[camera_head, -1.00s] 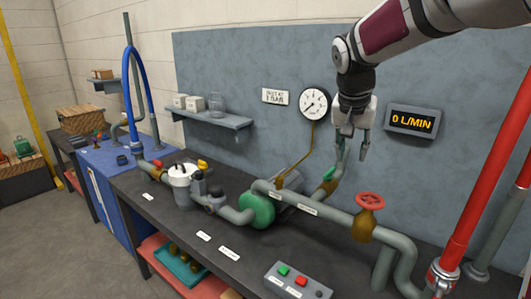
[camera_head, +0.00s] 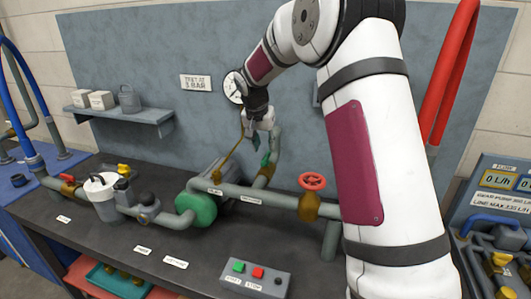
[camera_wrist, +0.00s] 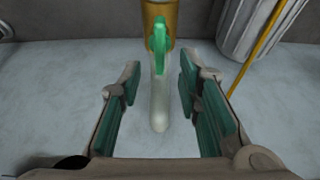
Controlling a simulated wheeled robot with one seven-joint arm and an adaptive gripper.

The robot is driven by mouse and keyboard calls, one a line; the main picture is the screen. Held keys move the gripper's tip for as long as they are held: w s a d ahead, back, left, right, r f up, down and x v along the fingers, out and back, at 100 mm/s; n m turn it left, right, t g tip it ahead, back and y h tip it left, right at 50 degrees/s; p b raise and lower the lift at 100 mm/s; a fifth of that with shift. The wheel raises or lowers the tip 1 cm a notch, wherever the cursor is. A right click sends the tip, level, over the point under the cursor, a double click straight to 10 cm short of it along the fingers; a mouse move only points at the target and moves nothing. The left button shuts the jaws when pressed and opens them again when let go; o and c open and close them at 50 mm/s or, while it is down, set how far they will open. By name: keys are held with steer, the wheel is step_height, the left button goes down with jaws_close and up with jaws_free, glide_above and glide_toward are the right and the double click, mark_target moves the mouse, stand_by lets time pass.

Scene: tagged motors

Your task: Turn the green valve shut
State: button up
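The green valve is a small green lever (camera_head: 265,160) on a brass body at the back of the bench, on a pipe behind the pump. In the wrist view the green lever (camera_wrist: 158,36) stands upright in front of the brass body (camera_wrist: 160,14), near the top centre. My gripper (camera_head: 262,132) is just above the valve in the head view. In the wrist view my gripper (camera_wrist: 160,105) is open and empty, its teal pads either side of the lever's line. The lever is beyond the fingertips, apart from them. My gripper partly hides the valve's surroundings in the head view.
A red handwheel valve (camera_head: 313,181) stands on the front pipe. The green pump (camera_head: 197,207) is left of it, with a button box (camera_head: 255,275) in front.

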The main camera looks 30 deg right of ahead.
mark_target(266, 155)
steer(key=shift+p+x, duration=0.3)
steer(key=shift+x, duration=2.35)
jaws_close()
